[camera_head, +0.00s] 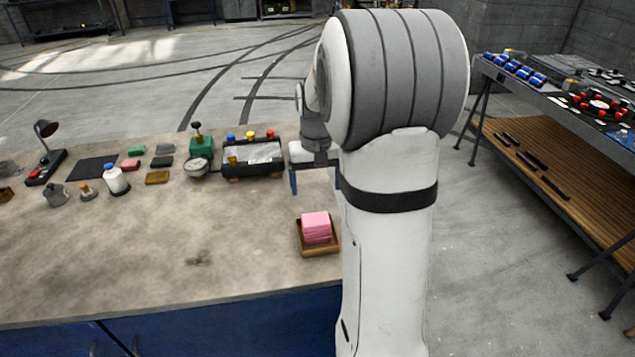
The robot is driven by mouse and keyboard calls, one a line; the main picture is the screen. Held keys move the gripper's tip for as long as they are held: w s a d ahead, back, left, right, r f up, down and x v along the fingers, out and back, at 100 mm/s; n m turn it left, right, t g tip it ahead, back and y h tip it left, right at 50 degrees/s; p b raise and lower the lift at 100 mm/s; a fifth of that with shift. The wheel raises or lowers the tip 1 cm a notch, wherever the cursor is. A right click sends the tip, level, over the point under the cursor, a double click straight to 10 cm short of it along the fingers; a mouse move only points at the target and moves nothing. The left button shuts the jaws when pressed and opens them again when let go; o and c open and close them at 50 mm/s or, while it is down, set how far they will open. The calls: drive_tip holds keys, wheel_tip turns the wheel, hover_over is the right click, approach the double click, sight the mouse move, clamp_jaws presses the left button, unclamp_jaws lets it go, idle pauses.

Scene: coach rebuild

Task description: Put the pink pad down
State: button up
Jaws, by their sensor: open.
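The pink pad (316,227) is a bright pink block. It sits in a small brown tray (322,252) near the right end of the workbench, beside my arm. My gripper (314,183) is open and stands apart from the pad, farther back over the bench. Its blue fingers point down and nothing shows between them. My arm hides part of the gripper's right side and the bench behind it.
A dark-framed box with coloured knobs (253,158) stands left of my gripper. A green device with a gauge (201,148), coloured blocks and a white bottle (116,180) stand farther left. Another table (560,175) stands at right.

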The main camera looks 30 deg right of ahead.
drive_tip(key=s+a+r+n+t, duration=0.1)
drive_tip(key=s+a+r, duration=0.1)
drive_tip(key=s+a, duration=0.5)
drive_tip(key=s+a+r+n+t, duration=0.2)
drive_tip(key=s+a, duration=0.4)
drive_tip(key=s, duration=0.6)
drive_tip(key=shift+s+a+r, duration=0.25)
drive_tip(key=shift+a+r, duration=0.15)
drive_tip(key=shift+r, duration=0.3)
